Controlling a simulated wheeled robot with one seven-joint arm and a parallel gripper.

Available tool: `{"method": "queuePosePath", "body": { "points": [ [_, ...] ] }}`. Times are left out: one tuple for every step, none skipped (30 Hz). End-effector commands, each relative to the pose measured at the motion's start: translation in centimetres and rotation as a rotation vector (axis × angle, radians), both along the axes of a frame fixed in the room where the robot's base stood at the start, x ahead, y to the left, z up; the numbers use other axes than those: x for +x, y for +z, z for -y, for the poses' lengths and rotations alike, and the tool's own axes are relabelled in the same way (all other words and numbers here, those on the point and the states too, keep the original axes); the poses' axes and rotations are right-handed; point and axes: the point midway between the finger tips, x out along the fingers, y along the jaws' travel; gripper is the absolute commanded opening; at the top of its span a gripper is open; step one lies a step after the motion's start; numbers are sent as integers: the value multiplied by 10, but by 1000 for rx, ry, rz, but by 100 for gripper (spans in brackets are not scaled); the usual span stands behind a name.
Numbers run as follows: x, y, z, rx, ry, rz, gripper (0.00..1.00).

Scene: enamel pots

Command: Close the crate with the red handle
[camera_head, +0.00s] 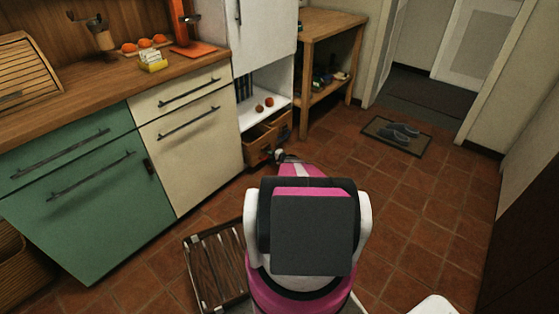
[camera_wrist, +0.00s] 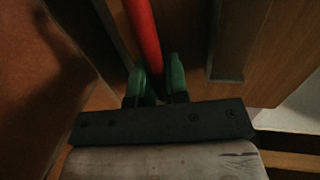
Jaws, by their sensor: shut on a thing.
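The wooden crate (camera_head: 270,130) juts out of the bottom of the white cabinet in the head view. My gripper (camera_head: 280,156) is low at its front, partly hidden by my own arm. In the wrist view a red handle (camera_wrist: 144,30) runs down between the green fingertips of my gripper (camera_wrist: 157,82). The gripper is shut on this red handle. Brown wood (camera_wrist: 265,45) shows beside the handle. The handle cannot be made out in the head view, and its lower end is hidden by the fingers.
Above the crate, a white shelf (camera_head: 265,112) holds round orange-brown items. A wooden table (camera_head: 320,22) stands to the right. A slatted wooden piece (camera_head: 212,262) lies on the floor left of my arm. A mat with shoes (camera_head: 397,134) lies farther right. Tiled floor is open at right.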

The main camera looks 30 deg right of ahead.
Motion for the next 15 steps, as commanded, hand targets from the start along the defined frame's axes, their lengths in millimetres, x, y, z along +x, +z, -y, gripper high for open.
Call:
{"method": "queuePosePath", "body": {
  "points": [
    [13, -2, -4, 0, 3, 0, 0],
    [18, -2, -6, 0, 3, 0, 0],
    [24, -1, -9, 0, 3, 0, 0],
    [28, -1, -11, 0, 3, 0, 0],
    [32, -1, -13, -1, 3, 1, 0],
    [37, -1, -15, -2, 3, 0, 0],
    [40, -1, -16, -2, 2, 0, 0],
    [42, -1, -17, -2, 2, 0, 0],
    [45, -1, -18, -2, 2, 0, 0],
    [47, -1, -19, -2, 2, 0, 0],
    [49, -1, -20, -1, 2, -1, 0],
    [51, -1, -21, -1, 2, -1, 0],
    [52, -1, -21, -1, 2, -1, 0],
    [53, -1, -22, -1, 2, -1, 0],
    [54, -1, -22, -1, 2, -1, 0]
  ]
}}
